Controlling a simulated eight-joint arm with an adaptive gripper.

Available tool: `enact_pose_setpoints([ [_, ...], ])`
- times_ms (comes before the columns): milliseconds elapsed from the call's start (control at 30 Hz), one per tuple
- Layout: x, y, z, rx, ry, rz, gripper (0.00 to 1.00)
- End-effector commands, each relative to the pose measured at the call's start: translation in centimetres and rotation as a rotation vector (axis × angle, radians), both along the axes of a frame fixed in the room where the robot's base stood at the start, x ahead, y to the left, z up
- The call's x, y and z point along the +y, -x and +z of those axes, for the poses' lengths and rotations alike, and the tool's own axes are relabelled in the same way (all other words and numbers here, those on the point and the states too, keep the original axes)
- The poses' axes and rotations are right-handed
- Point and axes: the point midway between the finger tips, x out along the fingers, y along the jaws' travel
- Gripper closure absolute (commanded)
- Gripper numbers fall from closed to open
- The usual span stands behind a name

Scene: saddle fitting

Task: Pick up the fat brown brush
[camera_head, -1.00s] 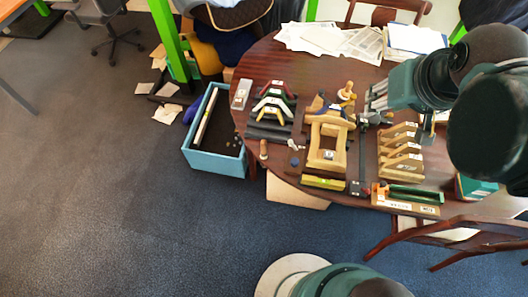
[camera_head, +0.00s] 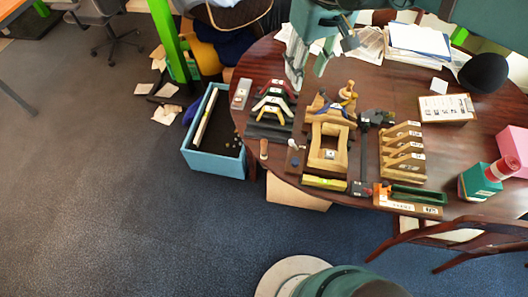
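A short, stout brown piece (camera_head: 264,149) stands at the table's front left edge. It may be the fat brown brush, but it is too small to be sure. A small white-topped piece (camera_head: 293,145) is to its right. My gripper (camera_head: 309,82) hangs over the back left of the table, above and behind the row of tools. Its fingers point down with a gap between them, and nothing shows in it. It is well apart from the brown piece.
Black, red and green saddle-shaped pieces (camera_head: 272,104), a wooden frame (camera_head: 327,148) and a slotted wooden rack (camera_head: 402,155) crowd the table (camera_head: 455,150). A blue bin (camera_head: 215,166) stands left of it. A clipboard (camera_head: 446,107), dark cap and green box (camera_head: 480,182) are at the right.

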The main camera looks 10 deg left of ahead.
Motion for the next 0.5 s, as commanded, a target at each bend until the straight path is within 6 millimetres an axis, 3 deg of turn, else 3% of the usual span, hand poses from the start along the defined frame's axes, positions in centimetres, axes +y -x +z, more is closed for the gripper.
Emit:
enact_pose_setpoints([
  [200,5.0,-0.2,-0.6,0.066,0.039,0.108,0.66],
  [500,9.1,0.1,-1.2,0.124,0.077,0.2,0.66],
])
